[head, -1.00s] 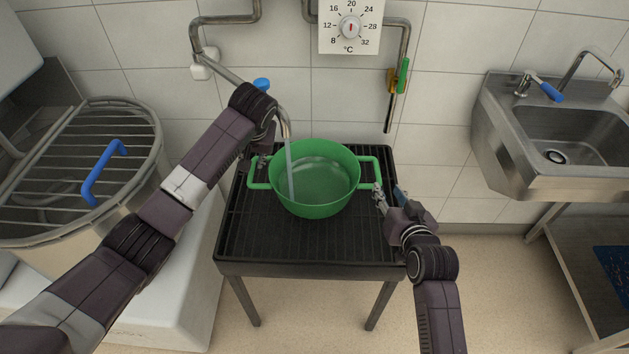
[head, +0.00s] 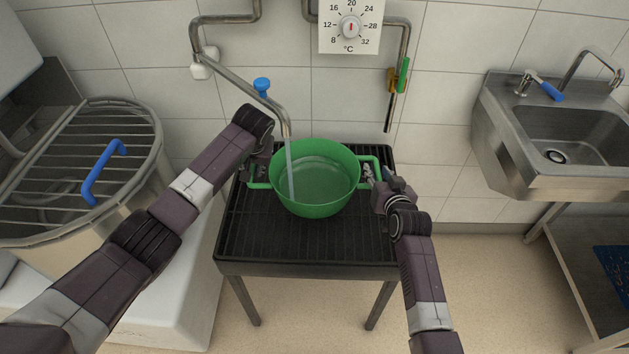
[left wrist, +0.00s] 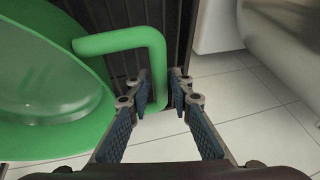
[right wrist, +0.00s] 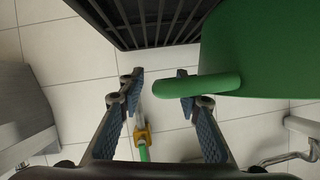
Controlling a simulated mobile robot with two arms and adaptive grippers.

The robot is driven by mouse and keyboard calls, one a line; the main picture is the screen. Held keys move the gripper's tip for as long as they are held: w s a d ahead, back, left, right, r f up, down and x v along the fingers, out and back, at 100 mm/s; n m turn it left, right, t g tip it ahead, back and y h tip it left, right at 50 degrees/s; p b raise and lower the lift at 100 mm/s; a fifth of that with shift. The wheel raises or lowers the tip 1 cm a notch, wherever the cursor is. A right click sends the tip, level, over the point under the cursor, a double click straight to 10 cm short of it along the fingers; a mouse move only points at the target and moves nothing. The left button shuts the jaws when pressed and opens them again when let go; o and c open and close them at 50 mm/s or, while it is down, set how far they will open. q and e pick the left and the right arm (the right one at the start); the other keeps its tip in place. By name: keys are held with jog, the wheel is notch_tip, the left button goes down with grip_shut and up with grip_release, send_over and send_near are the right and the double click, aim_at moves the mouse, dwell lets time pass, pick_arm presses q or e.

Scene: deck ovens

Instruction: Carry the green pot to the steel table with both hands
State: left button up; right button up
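The green pot (head: 315,205) stands upright on a black slatted stand, with a stream of water running into it from the spout above. My left gripper (left wrist: 160,78) is open, with the pot's left handle (left wrist: 157,65) between its fingers. My right gripper (right wrist: 168,85) is open at the right handle (right wrist: 215,86), whose outer bar reaches between the fingers; in the head view the right gripper (head: 369,174) is beside that handle. A steel table (head: 575,275) with a blue speckled mat on it is partly visible at the lower right.
The spout (head: 240,85) with a blue knob (head: 262,86) hangs over the pot's left side. The black stand (head: 300,240) is bare in front of the pot. A steel sink (head: 530,150) is on the right wall. A round grated kettle (head: 75,165) stands left. Floor between stand and table is clear.

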pick_arm(q)
jog(key=shift+c, duration=0.3)
pick_arm(e)
jog(key=shift+c, duration=0.4)
pick_arm(q)
grip_shut()
pick_arm(e)
jog(key=c, duration=0.5)
grip_shut()
jog(key=shift+f, duration=0.1)
pick_arm(q)
jog(key=shift+w+r, duration=0.15)
jog(key=shift+r, duration=0.05)
pick_arm(e)
jog(key=shift+w+r, duration=0.1)
jog(key=shift+r, duration=0.15)
